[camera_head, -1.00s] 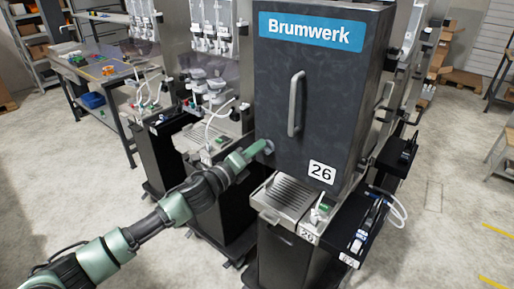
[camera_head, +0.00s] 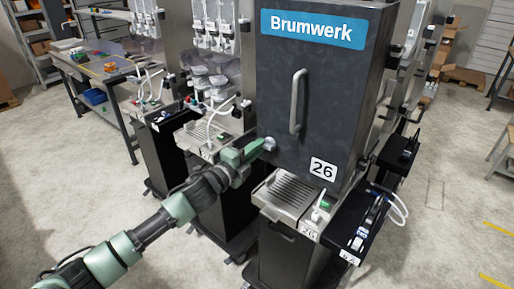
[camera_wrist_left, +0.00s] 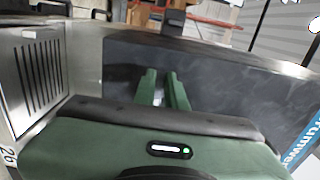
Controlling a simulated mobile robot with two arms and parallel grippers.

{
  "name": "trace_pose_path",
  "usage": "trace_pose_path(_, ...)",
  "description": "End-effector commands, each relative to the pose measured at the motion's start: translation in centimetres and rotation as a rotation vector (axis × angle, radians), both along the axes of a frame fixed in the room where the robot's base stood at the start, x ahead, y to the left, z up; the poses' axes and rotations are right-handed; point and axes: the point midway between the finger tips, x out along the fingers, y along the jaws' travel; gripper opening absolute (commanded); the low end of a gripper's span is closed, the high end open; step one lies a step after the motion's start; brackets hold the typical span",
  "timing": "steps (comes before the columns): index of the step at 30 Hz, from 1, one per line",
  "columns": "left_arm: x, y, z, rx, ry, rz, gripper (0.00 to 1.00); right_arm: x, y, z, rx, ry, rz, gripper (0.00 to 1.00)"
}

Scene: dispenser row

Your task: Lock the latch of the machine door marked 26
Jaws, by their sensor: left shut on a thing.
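The machine door (camera_head: 325,110) marked 26 is dark, with a tall grey handle (camera_head: 297,102) and a white number label (camera_head: 322,169). It looks closed against its machine. A small grey latch (camera_head: 269,144) sits at the door's lower left edge. My left gripper (camera_head: 262,147) reaches it from the left and is shut on it; the fingers partly cover it. In the left wrist view, my green fingertips (camera_wrist_left: 164,84) point at the dark door (camera_wrist_left: 220,85), with a light piece between them. The latch's exact angle is hard to tell. My right gripper is out of view.
A ribbed drip tray (camera_head: 287,193) juts out below the door. A black side shelf (camera_head: 358,222) with a white hose is at its right. Neighbouring dispensers (camera_head: 208,85) stand close on the left. The floor in front is clear.

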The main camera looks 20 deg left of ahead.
Motion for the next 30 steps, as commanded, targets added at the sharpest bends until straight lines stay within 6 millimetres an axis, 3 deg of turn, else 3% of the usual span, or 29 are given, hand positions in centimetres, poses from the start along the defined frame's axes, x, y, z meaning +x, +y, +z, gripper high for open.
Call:
trace_pose_path(12,0.0,0.0,-0.1,-0.009,0.004,0.001,0.00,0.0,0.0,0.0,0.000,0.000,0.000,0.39)
trace_pose_path(13,0.0,0.0,-0.1,-0.009,0.004,0.001,0.17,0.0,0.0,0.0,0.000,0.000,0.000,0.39)
trace_pose_path(15,0.0,0.0,-0.1,-0.008,0.004,0.001,0.34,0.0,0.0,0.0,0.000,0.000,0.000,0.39)
trace_pose_path(25,-0.1,0.1,-0.1,-0.006,0.003,0.000,0.34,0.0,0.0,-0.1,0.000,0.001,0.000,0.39)
trace_pose_path(30,-1.8,0.6,-0.4,-0.005,0.004,-0.001,0.34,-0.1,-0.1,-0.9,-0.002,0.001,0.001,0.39)
